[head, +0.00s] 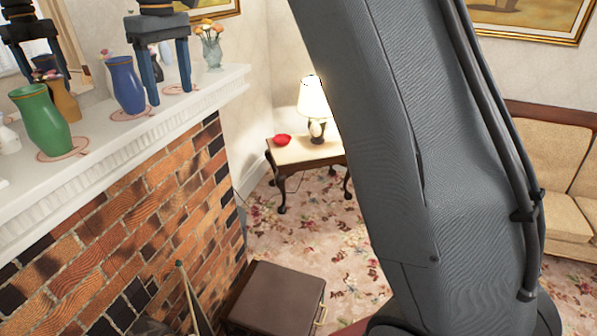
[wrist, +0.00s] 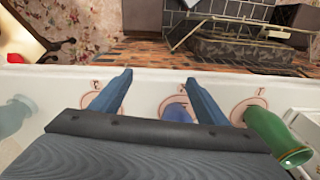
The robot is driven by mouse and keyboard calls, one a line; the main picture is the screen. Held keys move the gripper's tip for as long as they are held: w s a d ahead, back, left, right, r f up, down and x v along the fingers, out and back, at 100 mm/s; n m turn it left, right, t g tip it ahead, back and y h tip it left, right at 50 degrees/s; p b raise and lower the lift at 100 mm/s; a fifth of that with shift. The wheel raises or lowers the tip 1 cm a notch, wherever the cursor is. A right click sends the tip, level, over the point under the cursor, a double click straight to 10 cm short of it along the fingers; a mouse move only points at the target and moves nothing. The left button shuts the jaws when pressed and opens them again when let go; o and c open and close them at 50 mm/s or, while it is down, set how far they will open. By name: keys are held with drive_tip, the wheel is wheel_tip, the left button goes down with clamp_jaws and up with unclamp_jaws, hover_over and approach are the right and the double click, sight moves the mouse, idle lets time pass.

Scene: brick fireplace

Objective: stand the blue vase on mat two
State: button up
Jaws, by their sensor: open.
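The blue vase (head: 124,86) stands upright on the mantel, at the middle of three round pinkish mats. The third mat (head: 70,151) is under the green vase (head: 42,118). The mats' marks are too small to read surely. My gripper (head: 169,98) is open and empty, just right of the blue vase.
A pale vase with orange flowers (head: 212,51) stands at the mantel's far end. An amber vase (head: 66,104) shows behind the green one. The mantel's front edge (head: 150,130) drops to brickwork. A side table (head: 308,152) with a lamp and a brown case (head: 276,299) are below.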

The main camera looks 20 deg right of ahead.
drive_tip(key=s+d+f+m+t, duration=0.1)
drive_tip(key=s+d+f+m, duration=0.3)
drive_tip(key=s+d+f, duration=0.7)
drive_tip(key=s+d+f+m+t, duration=0.1)
drive_tip(key=s+d+f+m, duration=0.4)
drive_tip(key=s+d+f, duration=0.55)
wheel_tip(320, 180, down, 10)
drive_tip(key=s+a+b, duration=0.1)
drive_tip(key=s+b, duration=0.1)
drive_tip(key=b, duration=0.6)
drive_tip(key=shift+g+h, duration=0.4)
